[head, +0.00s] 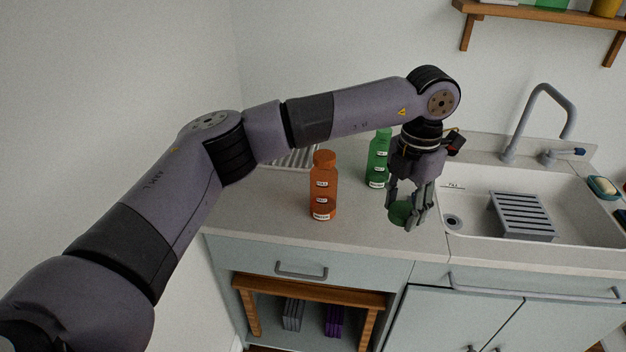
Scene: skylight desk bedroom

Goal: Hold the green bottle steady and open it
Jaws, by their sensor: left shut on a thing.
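The green bottle (377,161) stands upright on the counter, with white labels on its side. My left arm passes in front of its top, so I cannot tell whether a cap is on it. My left gripper (406,218) points down in front and to the right of this bottle, apart from it. Its fingers are shut on a round dark-green piece (401,211), which looks like a cap, low over the counter or touching it. My right gripper is not in view.
An orange bottle (323,188) with its cap on stands upright left of the green bottle. A ribbed rack (293,158) lies behind it. A white sink (474,215) with a grey rack (521,216) and a tap (541,105) is at right. The counter's front (365,242) is clear.

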